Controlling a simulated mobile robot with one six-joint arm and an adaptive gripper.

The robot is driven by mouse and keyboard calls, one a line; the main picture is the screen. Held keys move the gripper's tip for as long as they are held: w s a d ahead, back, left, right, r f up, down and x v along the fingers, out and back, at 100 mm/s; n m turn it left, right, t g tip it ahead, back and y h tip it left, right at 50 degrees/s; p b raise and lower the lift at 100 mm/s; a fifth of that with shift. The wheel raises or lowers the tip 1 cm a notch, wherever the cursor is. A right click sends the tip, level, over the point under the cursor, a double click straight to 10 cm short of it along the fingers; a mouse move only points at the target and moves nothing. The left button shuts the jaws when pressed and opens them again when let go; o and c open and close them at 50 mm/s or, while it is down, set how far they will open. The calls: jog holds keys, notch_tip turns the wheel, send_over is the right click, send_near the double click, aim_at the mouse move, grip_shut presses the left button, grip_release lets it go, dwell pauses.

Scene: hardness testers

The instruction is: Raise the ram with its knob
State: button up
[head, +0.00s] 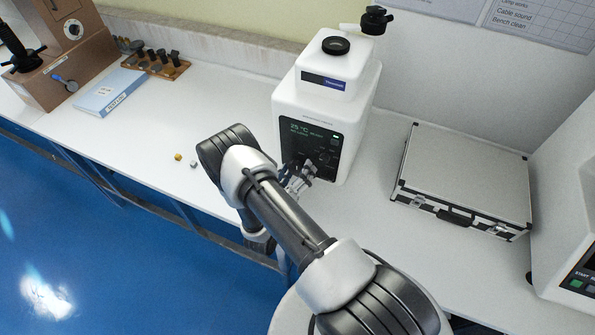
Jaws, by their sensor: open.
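A brown tester (85,65) stands at the far left of the bench, partly cut off by the picture edge. A dark handle with a black knob (24,60) shows on its left side; I cannot tell for certain that this belongs to the ram. My gripper (300,178) is far to the right of it, close in front of the lower front panel of a white unit (325,80). It is open and seems empty. My arm partly hides it, and I cannot tell whether it touches the panel.
The white unit has a lit display (310,135) and a black tap-like fitting (375,20). A silver case (465,180) lies to the right. A blue book (110,92) and a wooden rack (157,66) lie near the brown tester. The bench between rack and white unit is mostly clear.

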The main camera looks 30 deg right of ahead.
jog(key=shift+c, duration=0.6)
jog(key=c, duration=0.9)
